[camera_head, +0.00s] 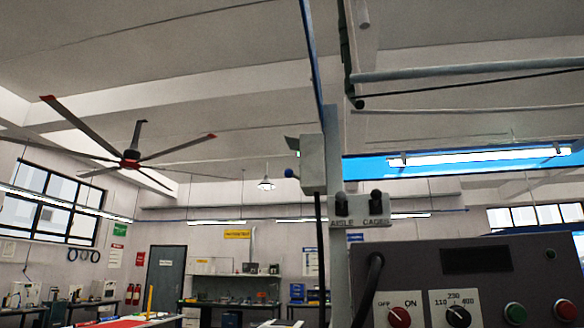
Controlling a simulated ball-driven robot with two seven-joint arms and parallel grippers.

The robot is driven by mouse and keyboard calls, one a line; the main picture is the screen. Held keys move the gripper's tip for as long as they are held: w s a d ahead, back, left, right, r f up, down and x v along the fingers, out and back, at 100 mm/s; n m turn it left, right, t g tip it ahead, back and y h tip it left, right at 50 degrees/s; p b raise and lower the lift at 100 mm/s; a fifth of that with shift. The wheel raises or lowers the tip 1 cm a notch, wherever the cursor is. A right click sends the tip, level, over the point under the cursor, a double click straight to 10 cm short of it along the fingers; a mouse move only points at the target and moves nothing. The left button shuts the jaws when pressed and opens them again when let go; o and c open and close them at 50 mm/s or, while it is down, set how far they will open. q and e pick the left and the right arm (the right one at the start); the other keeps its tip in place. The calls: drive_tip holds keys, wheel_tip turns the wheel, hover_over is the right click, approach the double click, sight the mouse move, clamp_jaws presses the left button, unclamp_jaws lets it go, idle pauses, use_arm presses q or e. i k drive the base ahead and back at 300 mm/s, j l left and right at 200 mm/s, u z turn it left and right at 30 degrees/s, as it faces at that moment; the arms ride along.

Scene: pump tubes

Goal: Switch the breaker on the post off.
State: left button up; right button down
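A pale post (333,120) rises right of the middle. A small grey box (314,165) is fixed on its left side, with a blue-knobbed lever (291,173) sticking out to the left; this looks like the breaker. The knob sits about mid-height on the box, and I cannot read any on or off mark there. A black cable runs down from the box. Below and to the right on the post, a plate labelled AISLE and CAGES (361,211) carries two black switches. Neither of my grippers is in view.
A dark machine panel (480,285) fills the lower right, with a red OFF/ON knob (399,317), a black voltage selector (457,316), and green and red buttons. Benches and a grey door (165,277) stand far back. A ceiling fan (130,158) hangs at the left.

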sight(288, 173)
drive_tip(key=i+j+z, duration=0.15)
drive_tip(key=j, duration=0.2)
drive_tip(key=i+j+z, duration=0.15)
drive_tip(key=j, duration=0.25)
drive_tip(key=i+j+z, duration=0.15)
drive_tip(key=j, duration=0.25)
drive_tip(key=i+j+z, duration=0.15)
drive_tip(key=j, duration=0.3)
drive_tip(key=i+j+z, duration=0.15)
drive_tip(key=j, duration=0.3)
drive_tip(key=i+j+z, duration=0.15)
drive_tip(key=j, duration=0.3)
